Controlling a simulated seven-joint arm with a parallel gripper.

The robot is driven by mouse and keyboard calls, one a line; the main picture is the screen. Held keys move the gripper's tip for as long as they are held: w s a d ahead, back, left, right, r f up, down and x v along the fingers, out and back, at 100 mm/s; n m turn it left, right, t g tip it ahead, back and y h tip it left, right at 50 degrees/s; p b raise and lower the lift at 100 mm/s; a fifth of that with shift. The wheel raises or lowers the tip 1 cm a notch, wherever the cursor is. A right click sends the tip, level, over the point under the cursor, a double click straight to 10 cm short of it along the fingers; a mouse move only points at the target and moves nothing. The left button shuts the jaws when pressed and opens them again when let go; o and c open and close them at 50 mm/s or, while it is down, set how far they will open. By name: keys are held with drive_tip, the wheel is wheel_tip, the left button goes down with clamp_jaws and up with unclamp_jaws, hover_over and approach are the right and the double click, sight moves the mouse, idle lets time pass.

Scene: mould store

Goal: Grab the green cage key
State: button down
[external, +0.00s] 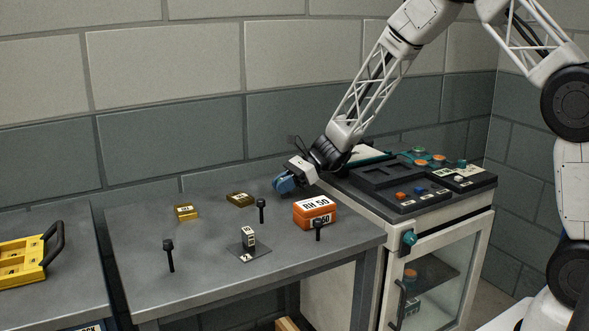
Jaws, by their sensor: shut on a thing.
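My gripper (284,184) is above the back right of the grey table, near the cabinet's left side. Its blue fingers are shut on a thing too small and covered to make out. A teal-green, knob-like piece (408,240) sits at the upper left of the glass-doored cabinet's (452,222) front, well away from my gripper. It may be the green cage key, but I cannot tell for sure.
An orange box (314,211) marked "RH 50", two yellow blocks (186,212) (240,199), black pegs (169,254) and a small labelled block (248,238) stand on the table (150,225). A dark control panel (383,182) tops the cabinet. A yellow case (22,260) is at left.

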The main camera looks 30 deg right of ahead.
drive_tip(key=shift+r, duration=0.1)
drive_tip(key=shift+r, duration=4.95)
drive_tip(key=shift+s, duration=0.1)
